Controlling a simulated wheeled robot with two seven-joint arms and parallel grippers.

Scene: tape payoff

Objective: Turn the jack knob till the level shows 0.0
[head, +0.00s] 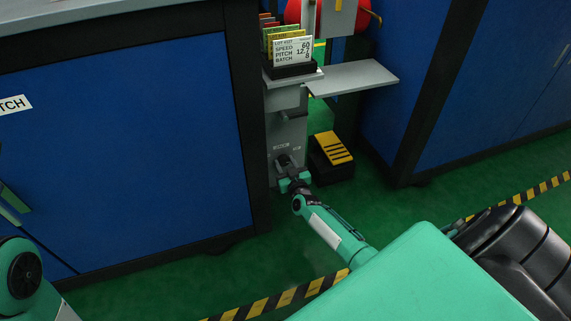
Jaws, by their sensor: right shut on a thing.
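My right gripper (288,174) reaches in from the lower right to the low front of a grey post (287,127) between two blue cabinets. It is shut on what appears to be the jack knob, which the jaws mostly hide. Small labels (281,147) sit on the post just above the gripper, too small to read. I cannot make out a level reading. Part of my left arm (22,275) shows at the lower left, and its gripper is not clearly in view.
A black and yellow pedal (332,149) stands on the floor just right of the post. A grey shelf (352,77) sticks out above, beside a lot card (292,51). Blue cabinets (130,150) flank the gap. Striped floor tape (275,300) crosses the green floor.

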